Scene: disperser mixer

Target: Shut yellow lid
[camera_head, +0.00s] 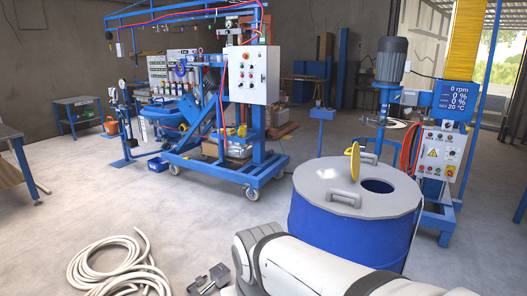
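The yellow lid (355,163) stands upright, seen nearly edge-on, on the grey top (325,181) of a blue drum (335,225). It is open, beside the dark round opening (377,186) in that top. Two grey handles are on the top, one in front of the lid and one behind it. My white arm crosses the bottom of the view in front of the drum and hides its lower part. A small dark grey jaw-like part (209,279), apparently my gripper, shows left of the arm, low and well away from the lid. Its opening is unclear.
A blue wheeled frame with a control box (252,75) stands behind, left of the drum. A mixer with motor (391,60) and control panel (441,150) stands behind right. A coiled white hose (120,268) lies front left. The floor left of the drum is mostly clear.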

